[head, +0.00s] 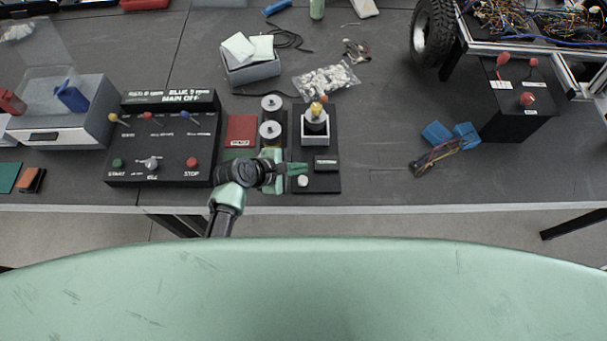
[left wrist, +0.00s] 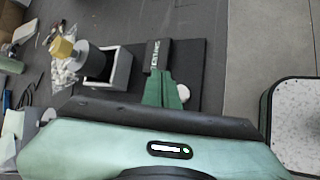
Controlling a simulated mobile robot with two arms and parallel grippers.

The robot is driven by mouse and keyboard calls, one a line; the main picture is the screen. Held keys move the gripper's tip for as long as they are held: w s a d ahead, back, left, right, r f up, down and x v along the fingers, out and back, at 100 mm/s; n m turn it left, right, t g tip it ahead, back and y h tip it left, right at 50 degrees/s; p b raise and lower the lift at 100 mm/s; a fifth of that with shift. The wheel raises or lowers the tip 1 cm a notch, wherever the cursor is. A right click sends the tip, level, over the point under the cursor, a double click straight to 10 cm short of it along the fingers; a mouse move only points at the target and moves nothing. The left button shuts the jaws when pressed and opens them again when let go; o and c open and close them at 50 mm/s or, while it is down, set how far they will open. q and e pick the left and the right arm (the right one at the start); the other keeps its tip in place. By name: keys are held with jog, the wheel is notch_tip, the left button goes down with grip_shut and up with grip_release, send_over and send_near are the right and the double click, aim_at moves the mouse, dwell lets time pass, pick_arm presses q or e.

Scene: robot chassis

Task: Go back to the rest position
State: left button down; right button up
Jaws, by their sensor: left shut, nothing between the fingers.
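My left gripper (head: 297,170) is shut and empty. In the head view it reaches in over the front of the table, above the left side of a black board (head: 328,184) that bears a small labelled block (head: 325,164) and a white round knob (head: 302,181). In the left wrist view the green fingers (left wrist: 166,92) are together, beside the labelled block (left wrist: 159,56), and partly cover the white knob. A holder with a yellow-topped post (head: 315,121) stands just behind. My right gripper does not show in either view.
A black control box (head: 165,150) with switches and buttons stands left of my gripper. Two silver-topped cylinders (head: 271,104) and a red plate (head: 240,131) are close by. A black box with red knobs (head: 515,105) stands at the right. The table between is mostly clear.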

pick_arm(q)
jog(key=s+a+r+m+g+y, duration=0.1)
jog(key=s+a+r+m+y, duration=0.1)
jog(key=s+a+r+m, duration=0.35)
jog(key=s+a+r+m+y, duration=0.2)
jog(key=s+a+m+y, duration=0.1)
jog(key=s+a+m, duration=0.45)
jog(key=s+a+r+m+g+y, duration=0.1)
jog(key=s+a+r+m+y, duration=0.1)
jog(key=s+a+r+m, duration=0.4)
notch_tip(320, 180, down, 36)
jog(key=s+g+b, duration=0.1)
jog(key=s+b, duration=0.2)
jog(key=b, duration=0.5)
jog(key=s+a+f+b, duration=0.1)
jog(key=s+f+b, duration=0.1)
jog(key=s+f, duration=0.6)
jog(key=s+a+f+g+b, duration=0.1)
jog(key=s+a+f+b, duration=0.1)
jog(key=s+f, duration=0.6)
notch_tip(320, 180, down, 6)
jog(key=shift+s+a+f+b, duration=0.1)
jog(key=shift+s+a+b, duration=0.25)
jog(key=shift+b, duration=0.4)
